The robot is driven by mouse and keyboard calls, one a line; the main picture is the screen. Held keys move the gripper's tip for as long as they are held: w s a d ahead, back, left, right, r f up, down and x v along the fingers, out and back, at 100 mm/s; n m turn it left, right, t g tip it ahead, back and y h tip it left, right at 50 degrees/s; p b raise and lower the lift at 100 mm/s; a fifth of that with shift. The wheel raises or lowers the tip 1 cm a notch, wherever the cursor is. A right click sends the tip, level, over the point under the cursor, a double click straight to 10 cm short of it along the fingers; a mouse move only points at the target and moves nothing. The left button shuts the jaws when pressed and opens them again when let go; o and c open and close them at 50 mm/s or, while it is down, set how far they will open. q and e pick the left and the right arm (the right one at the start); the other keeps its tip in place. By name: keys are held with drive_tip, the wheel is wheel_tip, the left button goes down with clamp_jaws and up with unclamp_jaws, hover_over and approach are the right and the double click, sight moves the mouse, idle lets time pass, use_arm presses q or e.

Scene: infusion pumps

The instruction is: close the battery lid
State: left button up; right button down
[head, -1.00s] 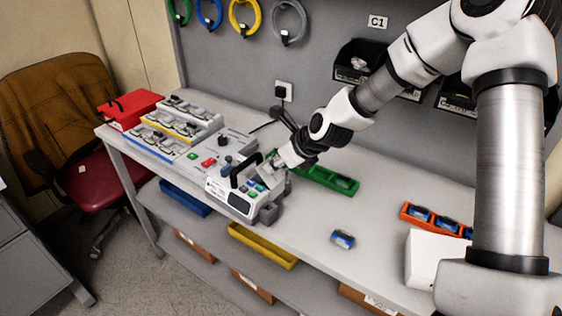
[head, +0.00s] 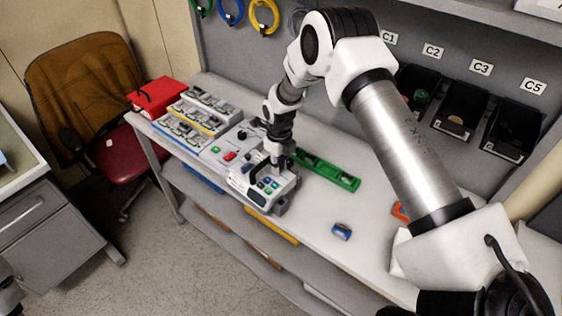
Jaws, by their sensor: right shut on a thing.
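The infusion pump (head: 262,189) stands on the bench, a white and grey box with coloured buttons on its sloped front and a dark handle at its left. My right gripper (head: 278,164) points down at the back of the pump's top. It is shut on a part of the pump there; the held part is too small and covered to make out. The battery lid cannot be told apart from the rest of the pump, so its angle is unclear.
A green tray (head: 335,176) lies right of the pump. A blue battery (head: 342,231) lies alone on the bench (head: 318,215). A charger rack (head: 196,121) and red box (head: 157,96) stand to the left. Black bins (head: 462,112) hang on the back wall.

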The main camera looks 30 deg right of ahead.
drive_tip(key=shift+w+f+g, duration=0.15)
drive_tip(key=shift+f+g, duration=0.1)
drive_tip(key=shift+g, duration=0.25)
drive_tip(key=c, duration=1.1)
unclamp_jaws()
drive_tip(key=shift+o, duration=0.2)
